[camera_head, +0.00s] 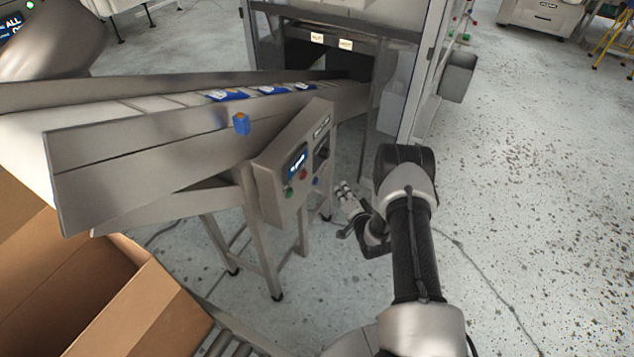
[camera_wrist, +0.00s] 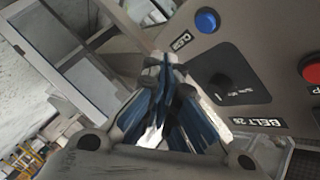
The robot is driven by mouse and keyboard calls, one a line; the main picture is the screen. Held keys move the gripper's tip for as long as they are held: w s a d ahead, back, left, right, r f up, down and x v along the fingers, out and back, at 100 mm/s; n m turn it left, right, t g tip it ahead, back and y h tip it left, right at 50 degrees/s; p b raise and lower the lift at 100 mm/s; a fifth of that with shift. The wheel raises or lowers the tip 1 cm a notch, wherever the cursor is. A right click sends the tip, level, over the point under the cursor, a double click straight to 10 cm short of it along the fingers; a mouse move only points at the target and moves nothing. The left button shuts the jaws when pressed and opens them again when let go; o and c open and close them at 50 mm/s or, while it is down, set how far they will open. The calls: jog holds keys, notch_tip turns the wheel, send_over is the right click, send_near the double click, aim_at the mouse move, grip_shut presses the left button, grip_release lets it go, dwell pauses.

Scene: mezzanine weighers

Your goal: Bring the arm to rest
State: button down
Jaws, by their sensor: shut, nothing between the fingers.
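My arm reaches forward over the floor at the right of the conveyor, and its wrist bends left toward the control box (camera_head: 289,165). My gripper (camera_head: 344,189) is beside the lower right end of that box in the head view. In the wrist view my gripper (camera_wrist: 165,66) has its dark fingers together, with nothing between them. Behind the fingers is the box's panel, with a blue button (camera_wrist: 206,21), a black switch plate (camera_wrist: 229,73), a red button (camera_wrist: 312,68) and a "BELT" label. I cannot tell the exact gap between fingertips and panel.
A conveyor (camera_head: 150,150) carries several blue-and-white packs (camera_head: 229,95) toward a framed enclosure (camera_head: 437,60). An open cardboard box (camera_head: 140,310) stands at lower left. A grey bin (camera_head: 458,77) hangs by the enclosure. The speckled floor at right is clear, apart from a thin cable.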

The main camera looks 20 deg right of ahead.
jog(key=w+r+n+g, duration=0.15)
jog(key=w+r, duration=0.25)
jog(key=r, duration=0.5)
jog(key=s+a+r+n+g+h, duration=0.1)
jog(key=s+a+r+n+g, duration=0.15)
jog(key=r, duration=0.85)
jog(key=s+a+r+n+g, duration=0.15)
jog(key=s+r, duration=0.25)
jog(key=r, duration=0.6)
jog(key=s+a+r+n+g, duration=0.1)
jog(key=s+a+r+n, duration=0.15)
jog(key=s+r, duration=0.45)
jog(key=s+a+r+n+g, duration=0.1)
jog(key=s+a+r+g, duration=0.2)
jog(key=s, duration=0.9)
jog(key=s+a+n+g+y, duration=0.1)
jog(key=s+a, duration=0.4)
jog(key=s, duration=1.2)
jog(key=shift+s+n, duration=0.35)
jog(key=shift+n, duration=0.45)
jog(key=shift+r, duration=0.1)
